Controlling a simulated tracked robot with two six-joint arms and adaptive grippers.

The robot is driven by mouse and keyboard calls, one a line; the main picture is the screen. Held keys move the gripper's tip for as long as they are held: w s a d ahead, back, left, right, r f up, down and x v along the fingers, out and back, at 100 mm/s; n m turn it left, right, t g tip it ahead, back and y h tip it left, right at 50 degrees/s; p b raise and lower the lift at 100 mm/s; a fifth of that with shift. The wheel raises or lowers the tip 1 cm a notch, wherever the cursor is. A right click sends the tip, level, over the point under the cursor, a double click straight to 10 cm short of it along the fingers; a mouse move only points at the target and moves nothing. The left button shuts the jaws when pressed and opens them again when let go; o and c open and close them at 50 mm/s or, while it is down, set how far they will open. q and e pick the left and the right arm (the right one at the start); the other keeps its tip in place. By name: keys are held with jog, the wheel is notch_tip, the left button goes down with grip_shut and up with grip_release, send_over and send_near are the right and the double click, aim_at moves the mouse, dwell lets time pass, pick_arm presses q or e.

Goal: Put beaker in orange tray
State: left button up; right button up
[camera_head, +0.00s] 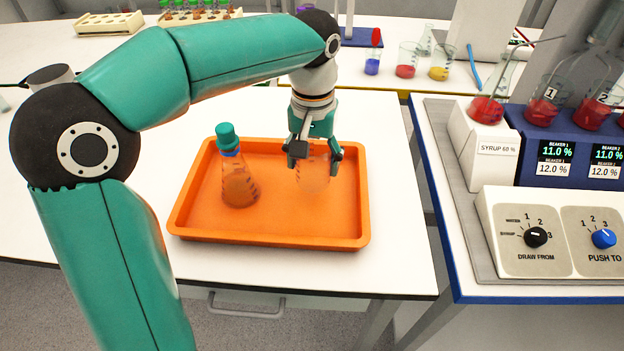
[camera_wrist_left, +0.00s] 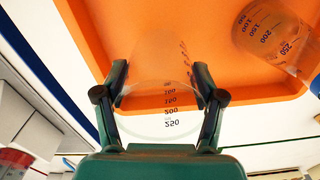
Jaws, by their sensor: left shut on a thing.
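The orange tray (camera_head: 270,237) lies on the white table. A clear glass beaker (camera_head: 313,176) is at the right part of the tray, upright in the head view, and looks empty. My left gripper (camera_head: 315,152) is shut on the beaker near its rim, from above. In the left wrist view the beaker (camera_wrist_left: 165,110), with printed volume marks, sits between the two fingers (camera_wrist_left: 158,100) over the orange surface. I cannot tell whether its base touches the tray floor. My right gripper is not in view.
A flask with a green cap (camera_head: 238,185) stands in the tray's left part, apart from the beaker. A syrup station (camera_head: 535,225) with dials stands at right. Small beakers with coloured liquid (camera_head: 406,62) stand behind. The table right of the tray is clear.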

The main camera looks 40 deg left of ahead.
aim_at(313, 178)
pick_arm(q)
jog(key=shift+f, duration=2.4)
jog(key=shift+b, duration=0.3)
jog(key=o, duration=1.3)
notch_tip(313, 178, up, 12)
jog(key=shift+r+p, duration=0.1)
jog(key=shift+p, duration=0.95)
